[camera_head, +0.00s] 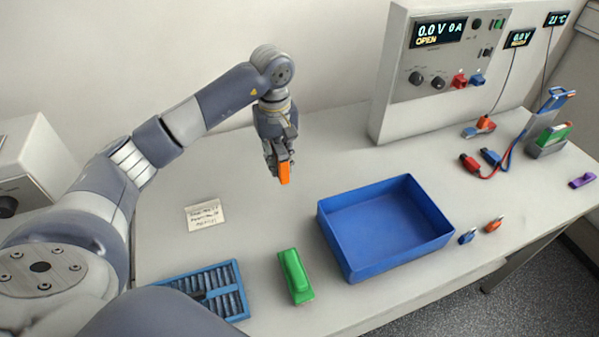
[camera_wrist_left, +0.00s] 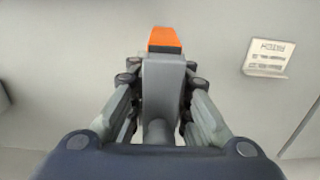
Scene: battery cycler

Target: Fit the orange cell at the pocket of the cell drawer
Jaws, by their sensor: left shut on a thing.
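My left gripper (camera_head: 279,159) is shut on the orange cell (camera_head: 284,174), which points down above the table. The height of the gap below it is hard to judge. In the left wrist view the orange end of the cell (camera_wrist_left: 165,38) shows beyond the closed fingers (camera_wrist_left: 163,78); its rest is hidden by them. I cannot tell for sure which thing is the cell drawer. A blue slotted rack (camera_head: 236,315) lies at the front left, partly hidden by my arm. My right gripper is not in view.
A large open blue bin (camera_head: 340,246) stands right of centre, with a green block (camera_head: 295,275) to its left. A small printed card (camera_head: 205,214) also shows in the wrist view (camera_wrist_left: 268,58). The cycler (camera_head: 440,90) stands behind, with leads (camera_head: 490,158) at right.

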